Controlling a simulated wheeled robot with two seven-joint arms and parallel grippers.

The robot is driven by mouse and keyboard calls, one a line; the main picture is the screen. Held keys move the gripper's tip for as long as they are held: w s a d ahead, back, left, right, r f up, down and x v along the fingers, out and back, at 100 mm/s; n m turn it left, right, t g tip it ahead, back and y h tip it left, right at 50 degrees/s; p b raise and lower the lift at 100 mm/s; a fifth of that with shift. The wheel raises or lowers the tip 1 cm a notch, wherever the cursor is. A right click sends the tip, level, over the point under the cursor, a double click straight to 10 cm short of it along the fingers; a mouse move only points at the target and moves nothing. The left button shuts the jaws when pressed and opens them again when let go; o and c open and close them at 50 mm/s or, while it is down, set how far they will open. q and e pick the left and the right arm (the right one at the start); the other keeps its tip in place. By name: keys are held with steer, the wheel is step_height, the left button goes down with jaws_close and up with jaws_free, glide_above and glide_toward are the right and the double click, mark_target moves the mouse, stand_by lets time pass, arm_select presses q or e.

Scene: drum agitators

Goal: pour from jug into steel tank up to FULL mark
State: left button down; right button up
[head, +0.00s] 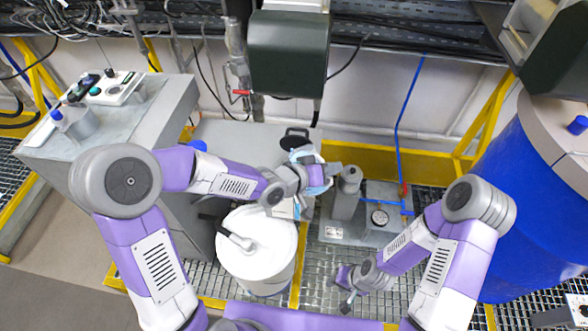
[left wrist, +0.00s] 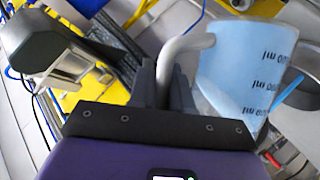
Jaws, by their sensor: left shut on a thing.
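My left gripper (head: 328,174) is above the middle of the work area. It also shows in the left wrist view (left wrist: 163,82), where it is shut on the pale handle of the jug. The jug (left wrist: 245,75) is translucent light blue with dark volume markings that appear upside down in that view. In the head view the jug (head: 318,188) is mostly hidden by my left gripper. I cannot tell its liquid level. My right gripper (head: 346,287) is low over the grating, apart from the jug, and its finger state is unclear. I cannot surely identify the steel tank or see a FULL mark.
A grey device with a gauge (head: 379,217) stands right of my left gripper. A control desk (head: 150,125) is at left, a large blue drum (head: 530,210) at right. Open floor grating (head: 335,262) lies between.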

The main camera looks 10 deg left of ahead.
arm_select(q)
steer(key=shift+w+a+f+n+h+p, duration=0.15)
steer(key=shift+f+n+h+p, duration=0.2)
steer(key=shift+p, duration=0.65)
stand_by(1.8)
steer(key=shift+w+a+r+n+g+h+p, duration=0.3)
steer(key=shift+n+p, duration=0.35)
steer(key=shift+p, duration=1.15)
stand_by(3.4)
